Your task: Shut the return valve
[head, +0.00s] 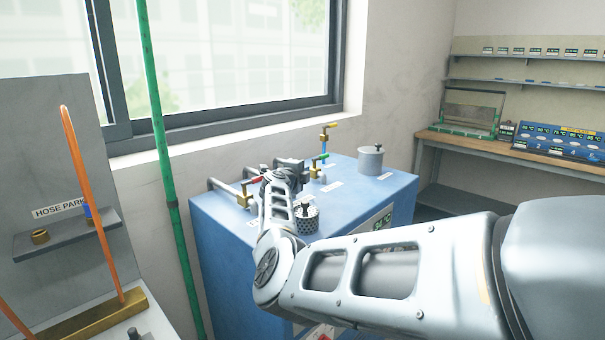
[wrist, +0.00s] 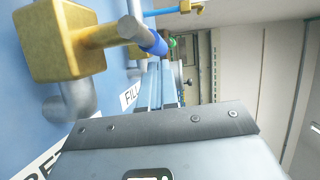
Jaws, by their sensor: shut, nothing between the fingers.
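The return valve (wrist: 62,42) is a large brass body at the left of the wrist view, beside a partly cut-off label starting "RET" (wrist: 42,162). A brass stem runs from it to a grey lever with a blue grip (wrist: 155,43). In the head view I cannot make this valve out clearly behind my arm. My gripper (wrist: 160,72) is shut and empty. Its fingertips are close beside the blue grip; I cannot tell whether they touch it. In the head view the wrist is above the blue cabinet's (head: 228,243) valve row.
A red-handled brass valve (head: 245,196) stands left of my wrist, and a green-handled one by the FILL label (wrist: 130,95). A grey canister (head: 370,160) stands right. A green pipe (head: 159,130) stands left.

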